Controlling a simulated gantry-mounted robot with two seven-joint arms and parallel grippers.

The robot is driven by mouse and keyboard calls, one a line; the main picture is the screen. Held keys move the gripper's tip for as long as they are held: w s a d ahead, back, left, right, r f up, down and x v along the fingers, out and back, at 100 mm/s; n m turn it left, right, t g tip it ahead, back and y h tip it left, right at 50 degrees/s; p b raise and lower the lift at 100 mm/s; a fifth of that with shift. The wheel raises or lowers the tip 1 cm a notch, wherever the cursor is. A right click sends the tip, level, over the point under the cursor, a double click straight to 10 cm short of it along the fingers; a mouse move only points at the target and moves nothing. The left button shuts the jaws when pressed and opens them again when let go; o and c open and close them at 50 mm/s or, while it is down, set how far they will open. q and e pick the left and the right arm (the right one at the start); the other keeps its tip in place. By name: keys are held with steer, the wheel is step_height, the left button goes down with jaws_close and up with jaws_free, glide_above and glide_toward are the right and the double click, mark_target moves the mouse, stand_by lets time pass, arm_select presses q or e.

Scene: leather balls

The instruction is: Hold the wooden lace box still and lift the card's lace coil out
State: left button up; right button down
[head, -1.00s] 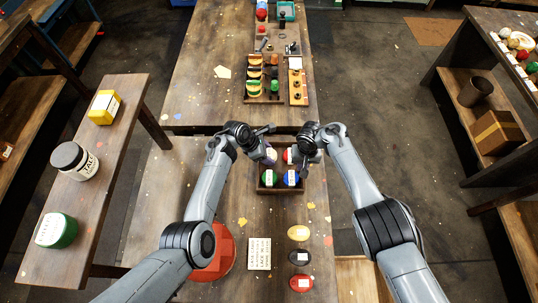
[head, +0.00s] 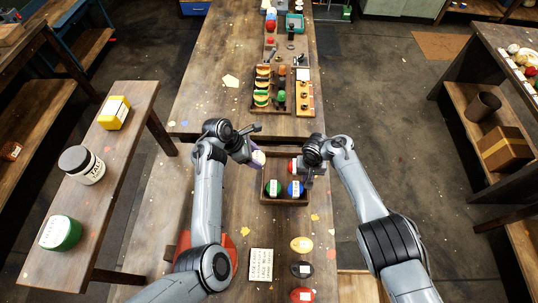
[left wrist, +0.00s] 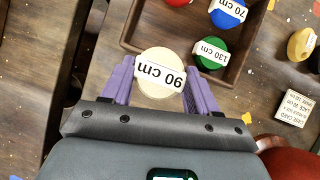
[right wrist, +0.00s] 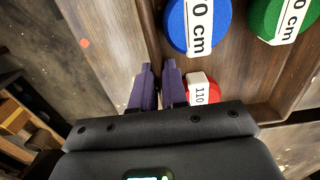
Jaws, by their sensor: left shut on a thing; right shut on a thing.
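The wooden lace box (head: 284,203) stands on the near table. In it are a green 130 cm coil (left wrist: 211,53), a blue 70 cm coil (left wrist: 228,14) and a red 110 cm coil (right wrist: 203,94). My left gripper (head: 255,157) is shut on the cream 90 cm coil (left wrist: 158,88) and holds it outside the box, beside its left wall. My right gripper (right wrist: 157,75) is shut on the box's right wall, beside the red coil. The printed card (head: 261,264) lies in front of the box; its small text seems to name 90 cm.
Yellow (head: 301,244), black (head: 302,269) and red (head: 302,295) labelled items lie at the near right. A red round object (head: 184,243) is partly behind my left arm. Trays of small items (head: 270,107) stand on the far table.

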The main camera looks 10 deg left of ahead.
arm_select(q)
steer(key=s+a, duration=0.3)
steer(key=a, duration=0.8)
steer(key=shift+s, duration=0.4)
arm_select(e)
steer(key=c, duration=1.1)
jaws_free()
step_height(320, 180, up, 12)
